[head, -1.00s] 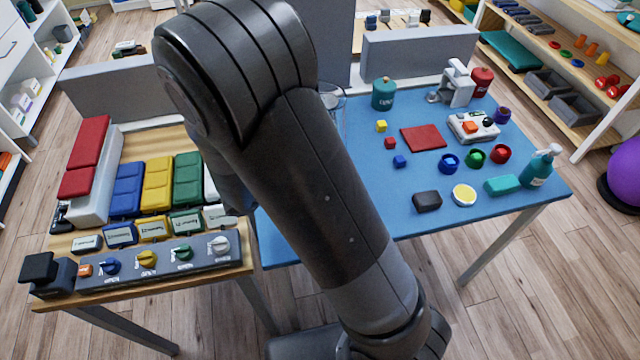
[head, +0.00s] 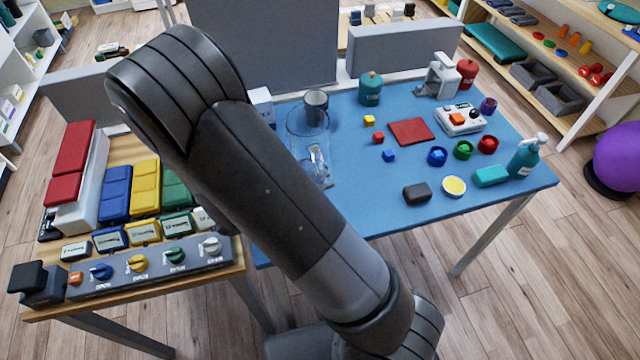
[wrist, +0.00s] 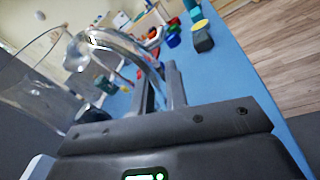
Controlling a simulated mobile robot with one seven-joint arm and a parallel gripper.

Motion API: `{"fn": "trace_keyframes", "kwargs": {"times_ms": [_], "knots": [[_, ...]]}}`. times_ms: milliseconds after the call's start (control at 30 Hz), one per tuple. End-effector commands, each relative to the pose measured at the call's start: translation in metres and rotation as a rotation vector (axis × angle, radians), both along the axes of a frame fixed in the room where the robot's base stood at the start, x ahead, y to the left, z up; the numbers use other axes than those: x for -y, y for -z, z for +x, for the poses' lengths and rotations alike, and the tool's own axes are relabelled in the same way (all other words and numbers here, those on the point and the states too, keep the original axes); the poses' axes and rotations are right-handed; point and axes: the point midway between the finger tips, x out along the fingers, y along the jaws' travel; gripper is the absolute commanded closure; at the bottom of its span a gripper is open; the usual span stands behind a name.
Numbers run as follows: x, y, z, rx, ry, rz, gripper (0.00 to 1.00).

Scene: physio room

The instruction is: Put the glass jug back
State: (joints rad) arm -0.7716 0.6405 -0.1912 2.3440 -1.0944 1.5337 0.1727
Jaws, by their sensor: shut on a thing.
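My gripper (wrist: 157,82) is shut on the curved handle of the clear glass jug (wrist: 38,85) in the wrist view. The jug body is at the left of that view, beside the fingers. In the head view a clear glass outline that looks like the jug (head: 306,122) shows over the blue table (head: 345,208), just right of my arm. I cannot tell whether the jug touches the table.
A grey mug (head: 316,102) and a clear glass-like item (head: 318,160) are close to the jug. A teal canister (head: 370,88), red mat (head: 411,131) and small cubes stand further right. A wooden table at left holds coloured pads and a knob panel (head: 150,268). Grey screens stand behind.

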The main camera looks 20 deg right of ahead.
Motion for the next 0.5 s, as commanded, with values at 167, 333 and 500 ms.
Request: {"fn": "trace_keyframes", "kwargs": {"times_ms": [167, 333, 500], "knots": [[0.0003, 0.0106, 0.0001, 0.004, 0.001, -0.002, 1.0], [0.0003, 0.0105, 0.0002, 0.004, 0.001, -0.001, 1.0], [0.0002, 0.0129, 0.0001, 0.003, 0.001, -0.002, 1.0]]}}
